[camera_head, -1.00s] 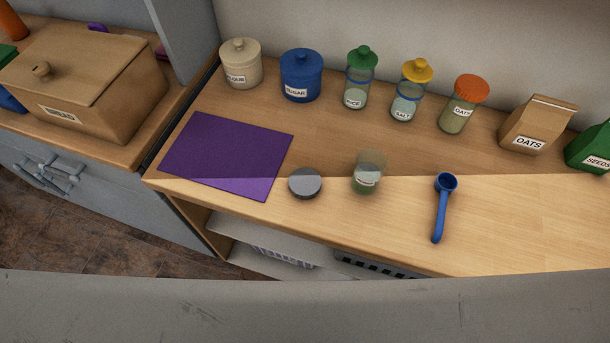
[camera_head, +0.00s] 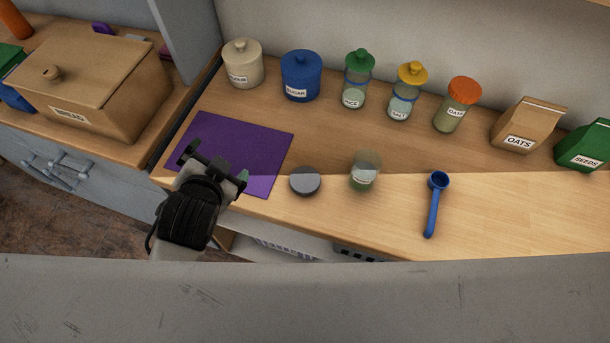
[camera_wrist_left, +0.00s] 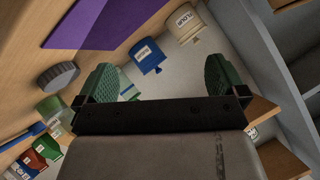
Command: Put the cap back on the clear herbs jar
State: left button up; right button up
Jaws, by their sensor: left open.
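The clear herbs jar (camera_head: 365,171) stands upright and uncapped on the counter, greenish low down, its label too blurred to read. The grey round cap (camera_head: 305,181) lies on the counter just left of the jar, apart from it. The cap also shows at the left of the left wrist view (camera_wrist_left: 58,76). My left gripper (camera_head: 217,162) is over the purple mat, left of the cap, open and empty. Its green fingertip pads (camera_wrist_left: 160,82) stand wide apart in the left wrist view. My right gripper is not in view.
The purple mat (camera_head: 257,140) lies at the counter's left. A blue scoop (camera_head: 435,205) lies right of the jar. Several canisters and jars, including the blue sugar canister (camera_head: 301,76), line the back, with an oats bag (camera_head: 527,126) at right. The counter around the cap is clear.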

pick_arm(q)
jog(key=w+d+r+m+t+h, duration=0.35)
jog(key=d+r+m, duration=0.3)
jog(key=r, duration=0.25)
jog(key=w+d+r+m+t+h, duration=0.2)
jog(key=d+r+m+t+h, duration=0.3)
jog(key=r+m, duration=0.3)
jog(key=s+d+r+m+g+h, duration=0.3)
jog(key=d+m+g+h, duration=0.3)
jog(key=m, duration=0.4)
jog(key=s+d+r+m+g+h, duration=0.3)
jog(key=d+m+g+h, duration=0.2)
jog(key=m+h, duration=0.4)
jog(key=s+d+f+m+g+y, duration=0.2)
jog(key=s+d+m+g, duration=0.1)
jog(key=m+g, duration=0.5)
jog(key=s+d+f+m+g+y, duration=0.1)
jog(key=s+d+f+m+g, duration=0.2)
jog(key=m+g, duration=0.5)
notch_tip(320, 180, down, 9)
jog(key=s+m+t+y, duration=0.1)
jog(key=s+m+y, duration=0.1)
jog(key=m+y, duration=0.8)
jog(key=w+a+f+m+t+y, duration=0.5)
jog(key=w+a+y, duration=0.4)
jog(key=a, duration=0.3)
jog(key=shift+w+a+f+m+y, duration=0.25)
jog(key=shift+w+f+m+y, duration=0.15)
jog(key=shift+f+m+y, duration=0.4)
